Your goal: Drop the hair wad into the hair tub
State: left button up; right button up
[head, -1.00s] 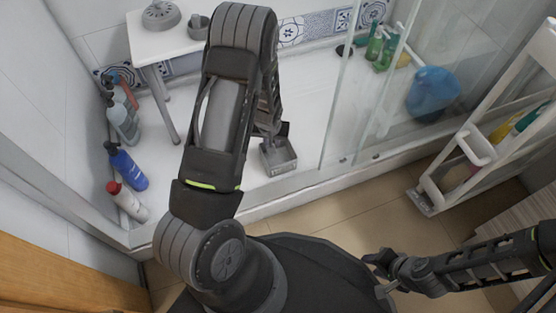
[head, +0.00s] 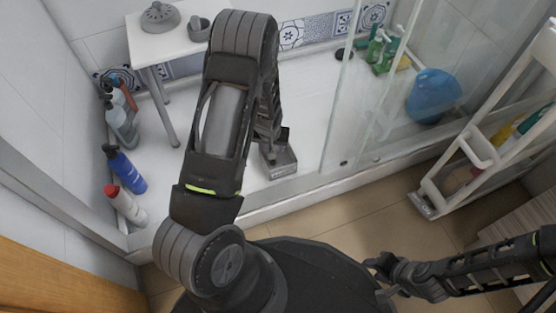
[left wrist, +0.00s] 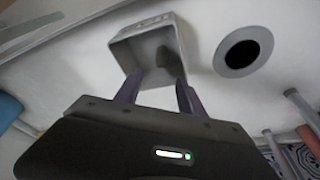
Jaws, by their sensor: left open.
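The hair tub (head: 281,165) is a small grey open box on the white shower floor. In the left wrist view the tub (left wrist: 122,52) lies just beyond my fingers, its open side facing me. My left gripper (left wrist: 158,88) is open, its two dark fingers apart at the tub's near edge. In the head view my left arm hides most of that gripper. A dark smudge shows inside the tub by the right finger; I cannot tell whether it is the hair wad or shadow. My right gripper (head: 379,277) is low at the right, away from the tub, with its fingers apart and empty.
A round dark drain (left wrist: 243,52) is beside the tub. A white stool (head: 165,40) stands behind my left arm. Several bottles (head: 125,168) line the left wall. A glass screen, a blue bucket (head: 433,95) and a white cart (head: 480,150) are to the right.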

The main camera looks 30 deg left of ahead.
pick_arm(q)
jog(key=shift+r, duration=0.1)
jog(key=p+v, duration=0.3)
jog(key=v, duration=0.4)
jog(key=shift+r+p, duration=0.25)
jog(key=shift+p, duration=0.15)
pick_arm(e)
jog(key=r, duration=0.3)
jog(key=shift+s+r, duration=0.3)
jog(key=shift+r, duration=0.05)
pick_arm(q)
jog(key=s+d+f+m+h, duration=0.1)
jog(key=s+d+f+h, duration=0.1)
jog(key=s+d, duration=0.55)
jog(key=s+d+f+m+g+h, duration=0.1)
jog(key=s+d, duration=0.3)
jog(key=d, duration=0.7)
jog(key=s+d+f+m+h, duration=0.1)
jog(key=s+d+f+h, duration=0.1)
jog(key=s+d, duration=0.5)
jog(key=d+r+g+p, duration=0.1)
jog(key=d+r+p, duration=0.2)
jog(key=r+p, duration=3)
jog(key=shift+r, duration=0.35)
pick_arm(e)
notch_tip(320, 180, up, 34)
jog(key=s+a+g, duration=0.1)
jog(key=s, duration=0.1)
jog(key=shift+s+a+n+y, duration=0.3)
jog(key=shift+a, duration=0.1)
